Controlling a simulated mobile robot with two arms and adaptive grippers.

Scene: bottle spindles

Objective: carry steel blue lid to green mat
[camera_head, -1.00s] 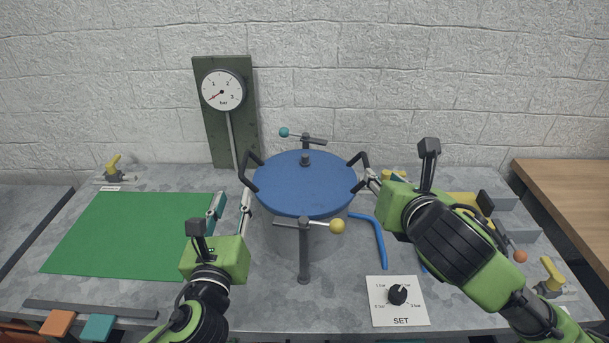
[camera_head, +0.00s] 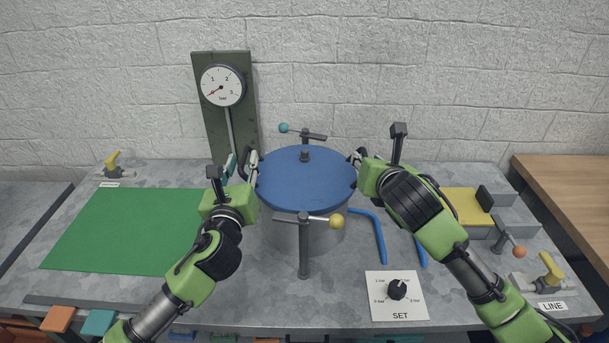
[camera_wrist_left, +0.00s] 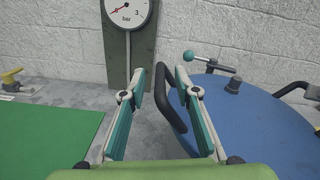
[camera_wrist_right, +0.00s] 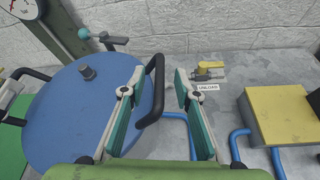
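The steel blue lid (camera_head: 306,182) sits level on the grey pot (camera_head: 330,238), with a dark handle on each side. My left gripper (camera_head: 243,164) is open at the left handle (camera_wrist_left: 164,90), which shows between its fingers and passes partly behind the right finger. My right gripper (camera_head: 357,157) is open, with the right handle (camera_wrist_right: 157,85) between its fingers, nearer the left one. The green mat (camera_head: 120,232) lies flat and empty on the left of the bench.
Clamps with a teal knob (camera_head: 284,128) behind and a yellow knob (camera_head: 337,221) in front flank the lid, bars turned along its edge. A gauge (camera_head: 222,85) on a green board stands behind left, needle near zero. Blue pipes (camera_head: 377,238) and a yellow block (camera_head: 466,202) are right.

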